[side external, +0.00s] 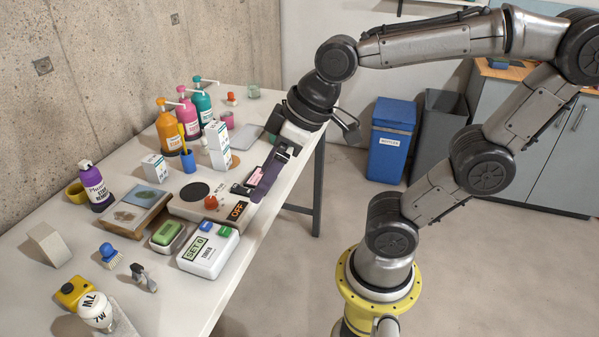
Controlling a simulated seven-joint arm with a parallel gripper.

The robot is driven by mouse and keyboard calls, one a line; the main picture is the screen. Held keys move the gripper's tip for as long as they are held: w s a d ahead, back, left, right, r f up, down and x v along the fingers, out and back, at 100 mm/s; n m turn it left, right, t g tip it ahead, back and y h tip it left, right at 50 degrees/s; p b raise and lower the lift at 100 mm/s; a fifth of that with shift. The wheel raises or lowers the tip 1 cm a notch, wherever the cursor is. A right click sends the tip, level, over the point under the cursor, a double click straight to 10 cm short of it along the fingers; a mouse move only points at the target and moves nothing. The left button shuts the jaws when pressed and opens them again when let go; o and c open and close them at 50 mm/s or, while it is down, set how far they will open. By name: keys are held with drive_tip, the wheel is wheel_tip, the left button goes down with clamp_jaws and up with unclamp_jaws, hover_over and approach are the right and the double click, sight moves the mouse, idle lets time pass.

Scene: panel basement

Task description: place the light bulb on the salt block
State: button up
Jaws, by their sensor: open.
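The light bulb (95,309) is the rounded white thing marked 7W at the near left end of the table. A pale grey block (123,322) shows beside and partly behind it; I cannot tell whether the bulb touches or rests on it. Another pale, plain block (47,246) sits farther back at the left edge. I cannot tell for sure which is the salt block. My gripper (262,182) is open, pointing down over the table's right edge beside the device reading OFF, far from the bulb. A small pinkish thing shows by its fingers; no hold is visible.
A yellow item (75,291) lies close behind the bulb, and a small dark-and-grey tool (144,279) stands to its right. Pump bottles (169,128) stand behind.

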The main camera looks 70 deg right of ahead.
drive_tip(key=s+d+f+m+h, duration=0.1)
drive_tip(key=s+d+m, duration=0.1)
drive_tip(key=s, duration=0.3)
drive_tip(key=shift+d+f, duration=0.15)
drive_tip(key=shift+d, duration=0.65)
